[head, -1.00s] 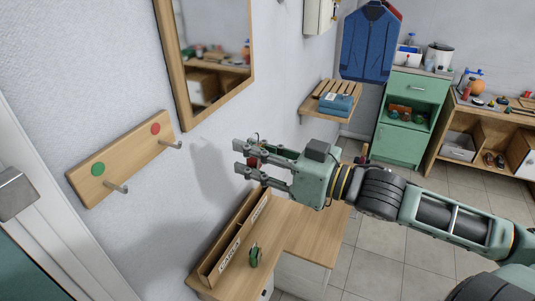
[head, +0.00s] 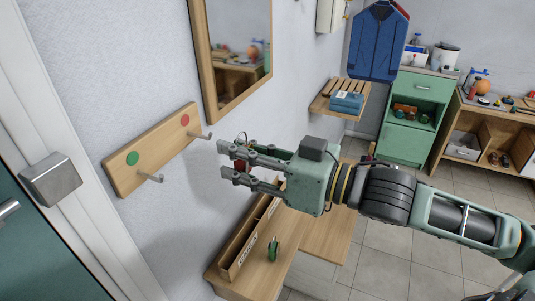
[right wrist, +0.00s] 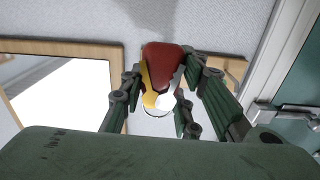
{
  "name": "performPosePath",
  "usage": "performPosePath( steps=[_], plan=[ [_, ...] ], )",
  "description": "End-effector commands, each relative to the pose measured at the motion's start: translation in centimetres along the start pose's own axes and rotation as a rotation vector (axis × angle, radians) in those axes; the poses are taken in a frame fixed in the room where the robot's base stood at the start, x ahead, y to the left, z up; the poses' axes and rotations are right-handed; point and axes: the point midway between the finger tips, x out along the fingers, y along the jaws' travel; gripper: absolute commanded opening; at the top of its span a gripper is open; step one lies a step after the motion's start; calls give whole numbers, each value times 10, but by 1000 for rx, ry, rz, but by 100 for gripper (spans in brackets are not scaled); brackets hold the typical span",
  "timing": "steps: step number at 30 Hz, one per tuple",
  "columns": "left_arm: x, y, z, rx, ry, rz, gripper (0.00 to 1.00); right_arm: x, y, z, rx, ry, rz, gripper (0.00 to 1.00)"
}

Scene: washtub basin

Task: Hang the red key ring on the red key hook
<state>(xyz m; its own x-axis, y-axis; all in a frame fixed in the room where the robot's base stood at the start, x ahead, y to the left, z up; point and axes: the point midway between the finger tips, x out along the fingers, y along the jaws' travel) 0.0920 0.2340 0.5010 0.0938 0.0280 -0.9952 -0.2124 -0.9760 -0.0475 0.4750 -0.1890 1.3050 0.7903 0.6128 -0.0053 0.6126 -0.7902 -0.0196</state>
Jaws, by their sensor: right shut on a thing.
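The wooden key rack (head: 160,155) hangs on the wall at left in the head view. Its red key hook (head: 202,136) is a grey peg beside a red dot (head: 185,120). My right gripper (head: 228,162) is shut on the red key ring (head: 240,164), a little right of and below the red hook in the picture, apart from it. In the right wrist view the red fob (right wrist: 162,58) sits between the fingers, with a yellow and a silver key and a thin ring (right wrist: 158,113). The fingers partly hide the key ring in the head view. My left gripper is out of view.
A green hook (head: 150,178) with a green dot is lower left on the rack. A framed mirror (head: 203,65) hangs above. Below is a wooden shelf with an open tray (head: 240,243) and a green key ring (head: 272,249). A door with a metal lock box (head: 50,180) is at left.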

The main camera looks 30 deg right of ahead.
Motion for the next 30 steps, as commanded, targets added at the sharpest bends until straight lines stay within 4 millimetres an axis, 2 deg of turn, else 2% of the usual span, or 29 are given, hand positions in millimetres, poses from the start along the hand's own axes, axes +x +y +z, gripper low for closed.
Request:
performPosePath(
  steps=[1, 5, 16, 30],
  plan=[
    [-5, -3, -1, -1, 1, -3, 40, 4, 0, -6, -2, 8, -1, 3],
    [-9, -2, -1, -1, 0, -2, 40, 14, -2, -7, -5, 11, -5, 3],
    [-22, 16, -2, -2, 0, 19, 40, 39, -3, -4, -3, 9, -5, 3],
    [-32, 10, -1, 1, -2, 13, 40, 68, -3, 2, -1, 6, -4, 3]
  ],
)
